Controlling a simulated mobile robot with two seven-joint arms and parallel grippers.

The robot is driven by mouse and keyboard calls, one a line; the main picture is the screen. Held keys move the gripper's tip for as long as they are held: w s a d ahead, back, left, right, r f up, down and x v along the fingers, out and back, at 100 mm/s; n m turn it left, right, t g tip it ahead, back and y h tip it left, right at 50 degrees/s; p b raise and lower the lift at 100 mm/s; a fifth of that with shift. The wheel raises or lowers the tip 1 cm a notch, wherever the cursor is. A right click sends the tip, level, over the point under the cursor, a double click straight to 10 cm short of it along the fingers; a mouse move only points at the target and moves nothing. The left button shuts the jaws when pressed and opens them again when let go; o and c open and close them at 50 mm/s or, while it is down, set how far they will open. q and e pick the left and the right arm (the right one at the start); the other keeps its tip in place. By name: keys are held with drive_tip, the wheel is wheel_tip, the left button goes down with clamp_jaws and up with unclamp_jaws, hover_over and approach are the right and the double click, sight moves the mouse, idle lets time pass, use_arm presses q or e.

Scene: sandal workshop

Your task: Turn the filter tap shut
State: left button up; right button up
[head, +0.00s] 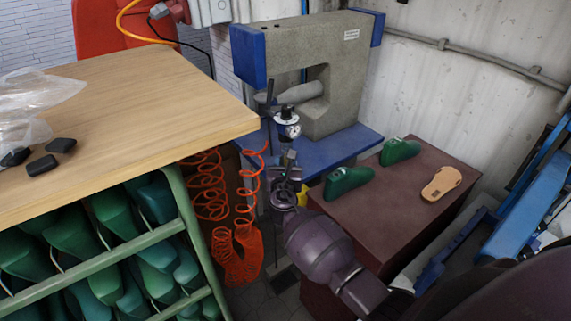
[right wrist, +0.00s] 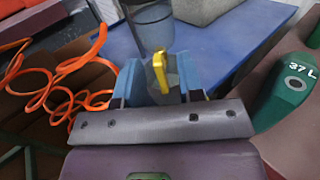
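The filter unit (head: 287,127), with a round white gauge and black top, stands upright in front of the grey press. Its clear bowl (right wrist: 153,28) shows in the right wrist view. Below the bowl is the yellow tap lever (right wrist: 160,72), pointing roughly up and down in that view. My right gripper (head: 287,175) is just below the filter in the head view. In the right wrist view its blue fingers (right wrist: 160,82) stand apart, one on each side of the lever, with gaps between. I cannot tell whether either finger touches it. My left gripper is in neither view.
Orange coiled hoses (head: 210,188) hang left of the filter, beside the wooden table (head: 130,120). The press (head: 335,75) stands behind on a blue base. A brown bench (head: 400,195) on the right holds green lasts (head: 348,181) and a tan sole (head: 441,184).

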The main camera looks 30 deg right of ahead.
clamp_jaws()
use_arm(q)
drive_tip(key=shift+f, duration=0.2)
use_arm(e)
drive_tip(key=shift+m, duration=0.3)
use_arm(q)
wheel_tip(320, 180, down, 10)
drive_tip(key=b, duration=0.9)
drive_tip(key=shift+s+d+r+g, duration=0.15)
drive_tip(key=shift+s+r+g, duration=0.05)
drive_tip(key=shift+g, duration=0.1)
use_arm(e)
drive_tip(key=shift+s+d+f+m, duration=0.15)
drive_tip(key=shift+f+m, duration=0.1)
drive_tip(key=shift+m, duration=2.7)
drive_tip(key=shift+s+d+f+m, duration=0.1)
drive_tip(key=shift+d+f+m, duration=0.1)
drive_tip(key=shift+m, duration=2.8)
drive_tip(key=shift+s+d+f+m, duration=0.15)
drive_tip(key=shift+f+m, duration=0.1)
drive_tip(key=shift+m, duration=2.7)
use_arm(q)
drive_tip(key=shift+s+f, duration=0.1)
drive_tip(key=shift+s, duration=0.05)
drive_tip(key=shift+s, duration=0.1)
use_arm(e)
unclamp_jaws()
